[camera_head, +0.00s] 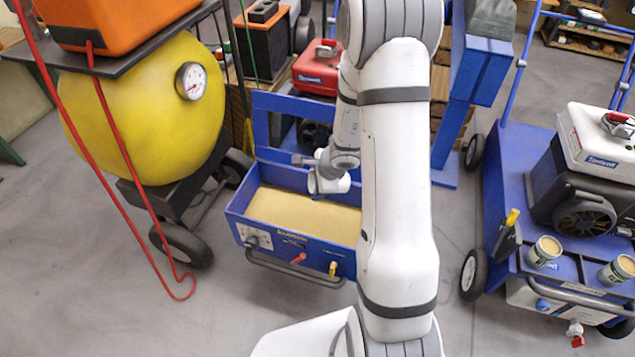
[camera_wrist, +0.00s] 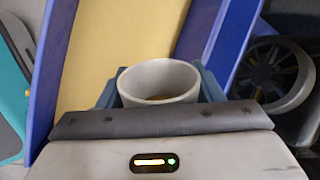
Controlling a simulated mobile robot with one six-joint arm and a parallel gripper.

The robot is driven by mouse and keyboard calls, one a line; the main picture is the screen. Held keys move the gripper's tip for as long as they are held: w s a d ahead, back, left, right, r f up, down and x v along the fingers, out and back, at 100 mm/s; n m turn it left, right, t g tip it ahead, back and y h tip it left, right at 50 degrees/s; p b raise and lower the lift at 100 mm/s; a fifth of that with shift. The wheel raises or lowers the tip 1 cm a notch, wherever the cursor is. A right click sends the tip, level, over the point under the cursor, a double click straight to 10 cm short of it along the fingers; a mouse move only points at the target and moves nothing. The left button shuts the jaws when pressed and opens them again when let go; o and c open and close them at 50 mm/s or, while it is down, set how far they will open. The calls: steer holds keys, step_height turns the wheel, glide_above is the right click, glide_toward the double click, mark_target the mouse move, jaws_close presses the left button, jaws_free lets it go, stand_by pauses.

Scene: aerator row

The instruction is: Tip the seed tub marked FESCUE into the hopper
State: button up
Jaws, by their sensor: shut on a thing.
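A pale grey-white tub (camera_wrist: 158,78) is held between the blue-grey fingers of my gripper (camera_wrist: 160,90) in the wrist view. I see into its mouth, where a little tan material shows low inside. Its label is not visible, so I cannot read FESCUE on it. The hopper is a blue open box (camera_head: 300,236) with a tan layer inside. In the wrist view its blue wall (camera_wrist: 228,45) and tan bed show behind the tub. In the head view my arm covers the hopper's right side, and the fingers are not clear.
Two tan-filled tubs (camera_head: 545,251) (camera_head: 618,270) stand on the blue cart (camera_head: 520,180) at the right; their labels are unreadable. A yellow tank (camera_head: 145,110) with a gauge stands left of the hopper. A red hose (camera_head: 125,160) hangs there. Grey floor lies clear in front.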

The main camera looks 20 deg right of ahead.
steer(key=shift+f+h+b, duration=0.4)
steer(key=shift+h+b, duration=0.5)
steer(key=shift+h, duration=0.3)
steer(key=shift+d+f+n+g+h, duration=0.15)
steer(key=shift+n+g+h, duration=0.2)
steer(key=shift+h, duration=0.65)
steer(key=h+p, duration=0.1)
steer(key=r+h+p, duration=0.1)
steer(key=h, duration=0.1)
steer(key=shift+d+n, duration=0.2)
steer(key=shift+n, duration=0.15)
steer(key=shift+d+h+p, duration=0.1)
steer(key=shift+h+p, duration=0.7)
steer(key=shift+p, duration=0.05)
